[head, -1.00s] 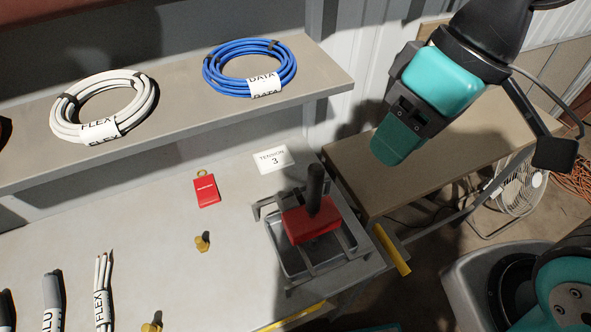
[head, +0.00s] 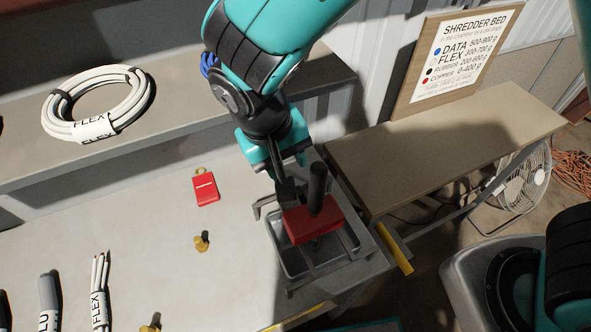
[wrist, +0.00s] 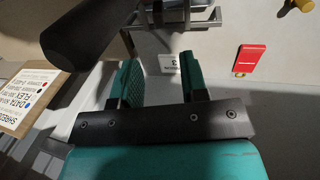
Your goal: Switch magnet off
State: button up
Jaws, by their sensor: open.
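The magnet is a red block (head: 312,222) with an upright black handle (head: 317,185), set on a metal frame over a steel tray (head: 287,262). In the wrist view the black handle (wrist: 88,42) looms large at upper left, outside the jaws. My gripper (wrist: 160,65) is open, with nothing seen between its teal fingers except the bench and the tension card beyond. In the head view my gripper (head: 254,152) is behind and left of the handle, partly hidden by my arm. I cannot tell the magnet's switch state.
A red tag (head: 206,189) and brass pieces (head: 202,243) lie on the bench, with cable bundles (head: 100,290) at front left. A white coil (head: 98,105) sits on the shelf. A side table (head: 440,150) with a shredder sign (head: 460,55) is at right.

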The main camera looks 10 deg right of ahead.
aim_at(299, 193)
jog(key=p+x, duration=0.1)
jog(key=x, duration=1)
jog(key=shift+d+f+p, duration=0.15)
jog(key=shift+f+p, duration=0.15)
jog(key=shift+p, duration=0.05)
grip_shut()
jog(key=shift+s, duration=0.1)
